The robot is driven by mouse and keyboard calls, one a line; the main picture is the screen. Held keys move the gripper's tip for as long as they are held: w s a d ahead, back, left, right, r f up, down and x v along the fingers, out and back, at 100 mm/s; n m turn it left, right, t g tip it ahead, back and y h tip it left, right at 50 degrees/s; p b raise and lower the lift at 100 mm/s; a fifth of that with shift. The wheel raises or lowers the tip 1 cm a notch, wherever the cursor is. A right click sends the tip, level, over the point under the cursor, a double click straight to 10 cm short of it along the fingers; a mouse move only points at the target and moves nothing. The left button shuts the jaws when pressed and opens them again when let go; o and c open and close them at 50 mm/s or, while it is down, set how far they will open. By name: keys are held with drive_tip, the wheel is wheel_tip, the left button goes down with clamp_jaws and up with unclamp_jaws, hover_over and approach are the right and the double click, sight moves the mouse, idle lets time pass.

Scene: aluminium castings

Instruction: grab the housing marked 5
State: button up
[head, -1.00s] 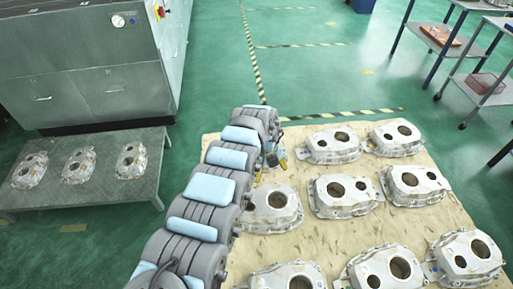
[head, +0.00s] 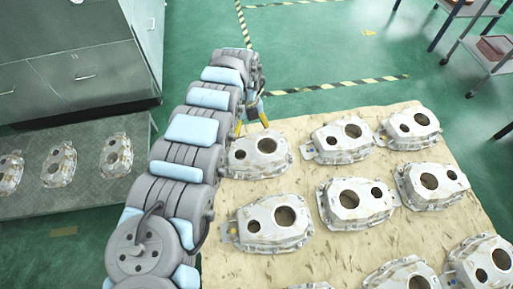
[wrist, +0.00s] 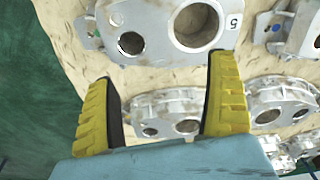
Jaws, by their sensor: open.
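The housing marked 5 (wrist: 175,30) is a silvery casting with one large and one smaller round hole. A white label with "5" shows at its right side in the wrist view, and the top frame edge cuts it off. By layout it matches the back-left housing (head: 258,155) on the board in the head view, where I cannot read its mark. My gripper (wrist: 165,75) is open, with two yellow fingers spread and nothing between them. The fingertips lie apart from the housing in the wrist picture. In the head view my gripper (head: 252,115) is just behind it.
The pale board (head: 310,175) holds several similar housings in rows, including one in front (head: 270,222) and one to the right (head: 340,140). A low table (head: 90,195) with three housings stands left, below a grey cabinet (head: 75,65). Shelving (head: 480,45) stands at right.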

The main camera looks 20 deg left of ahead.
sight(252, 150)
drive_tip(key=f+b, duration=0.1)
drive_tip(key=f, duration=0.2)
drive_tip(key=f+b, duration=0.1)
drive_tip(key=f, duration=0.3)
drive_tip(key=s+d+f+b, duration=0.1)
drive_tip(key=f, duration=0.3)
drive_tip(key=shift+s, duration=0.1)
drive_tip(key=shift+f+b, duration=0.3)
drive_tip(key=shift+b, duration=0.05)
wheel_tip(252, 150, down, 5)
drive_tip(key=shift+r+b, duration=0.15)
drive_tip(key=shift+b, duration=1.05)
drive_tip(key=shift+r, duration=0.1)
drive_tip(key=c, duration=1.4)
